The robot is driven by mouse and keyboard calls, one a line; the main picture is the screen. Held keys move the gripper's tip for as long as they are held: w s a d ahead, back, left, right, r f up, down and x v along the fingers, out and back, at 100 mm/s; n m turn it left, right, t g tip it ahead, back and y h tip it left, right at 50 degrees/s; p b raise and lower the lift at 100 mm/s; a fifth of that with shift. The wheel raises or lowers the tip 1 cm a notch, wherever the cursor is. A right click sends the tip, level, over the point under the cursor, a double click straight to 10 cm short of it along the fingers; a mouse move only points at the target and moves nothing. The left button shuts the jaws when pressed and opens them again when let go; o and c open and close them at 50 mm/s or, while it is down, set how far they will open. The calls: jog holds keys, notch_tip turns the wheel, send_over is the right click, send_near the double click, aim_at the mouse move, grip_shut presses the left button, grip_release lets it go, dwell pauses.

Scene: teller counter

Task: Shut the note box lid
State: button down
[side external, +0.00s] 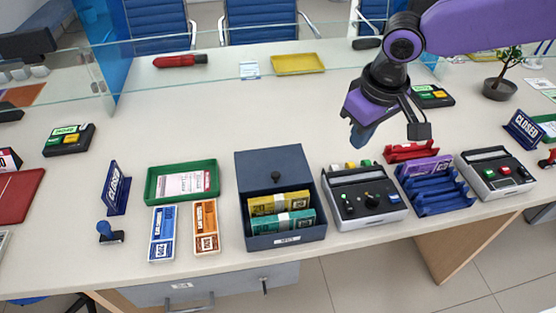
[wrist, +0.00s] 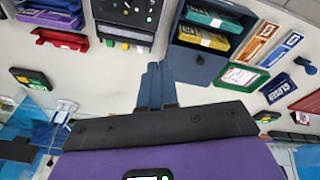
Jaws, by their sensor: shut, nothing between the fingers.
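The note box (side external: 285,241) is a dark blue box on the counter, with its lid (side external: 266,160) open and raised at the back. A dark knob (side external: 275,176) sits on the lid. Banded yellow notes (side external: 279,203) and green notes (side external: 283,222) lie inside. My gripper (side external: 357,141) is shut and empty, above the counter to the right of and behind the box, apart from the lid. In the wrist view, its blue fingers (wrist: 155,76) are beside the open lid (wrist: 188,70), which is close on the right; I cannot judge the height gap.
A grey keypad machine (side external: 364,198) stands just right of the box, with a blue rack (side external: 437,190) beyond. Note trays (side external: 206,226) and a green tray (side external: 182,182) are on the left. Open counter lies behind the box, up to a glass screen (side external: 230,48).

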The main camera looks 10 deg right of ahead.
jog(key=w+a+f+m, duration=0.3)
jog(key=w+a, duration=0.3)
jog(key=a, duration=0.1)
jog(key=m+t, duration=0.2)
jog(key=m, duration=0.2)
send_over(275, 166)
jog(key=shift+h, duration=0.3)
notch_tip(275, 166, down, 14)
jog(key=shift+s+r, duration=0.1)
jog(key=shift+s+a+f, duration=0.1)
jog(key=shift+s+f, duration=0.05)
jog(key=shift+s, duration=0.65)
jog(key=shift+s+a+f, duration=0.1)
jog(key=shift+s+f, duration=0.05)
jog(key=shift+s, duration=0.65)
